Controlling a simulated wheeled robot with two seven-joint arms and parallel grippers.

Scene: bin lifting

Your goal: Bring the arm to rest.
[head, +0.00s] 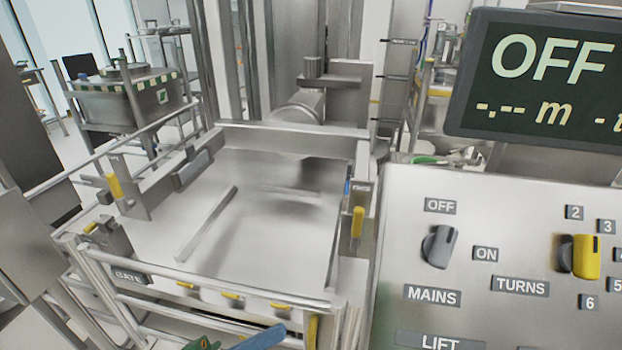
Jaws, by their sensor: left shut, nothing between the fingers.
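A blue and green part at the bottom edge, which I take for my left gripper (240,341), is mostly cut off by the frame. It is low in front of the metal platform (240,200) and left of the control panel (400,215). I see nothing held in it, and its fingertips do not show clearly. My right gripper is not in view. The panel has a grey MAINS knob (438,247) and a yellow TURNS knob (580,256). No gripper touches either knob. The display (545,75) above reads OFF.
Rails and a GATE label (130,277) border the platform, with yellow handles (357,222) at its sides. A steel bin (122,95) with a green-striped rim stands at the back left. The platform is empty.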

